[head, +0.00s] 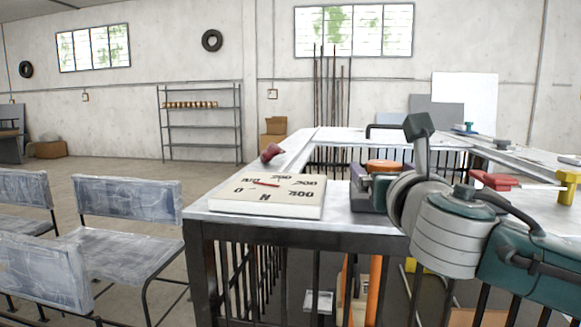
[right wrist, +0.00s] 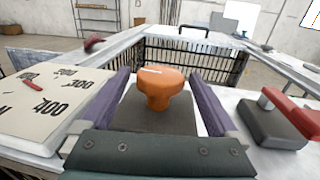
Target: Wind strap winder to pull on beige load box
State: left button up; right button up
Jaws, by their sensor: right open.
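The beige load box (head: 268,196) lies flat on the near left corner of the bench, its top marked with a newton scale and a red needle. It also shows at the left of the right wrist view (right wrist: 45,97). The orange knob (right wrist: 160,86), apparently the strap winder, stands upright on a dark grey block (right wrist: 135,115); its top shows in the head view (head: 384,166). My right gripper (right wrist: 157,78) is open, its purple-grey fingers on either side of the knob with gaps visible. No strap can be made out. My left gripper is out of view.
Right of the knob is a grey block with a red handle (right wrist: 283,104). A yellow part (head: 568,184) stands at the bench's right. A dark red object (head: 271,152) lies behind the load box. Chairs (head: 125,220) stand left of the bench.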

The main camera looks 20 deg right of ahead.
jog(key=shift+w+d, duration=0.15)
jog(key=shift+w, duration=0.25)
jog(key=shift+c, duration=0.3)
jog(key=c, duration=1.3)
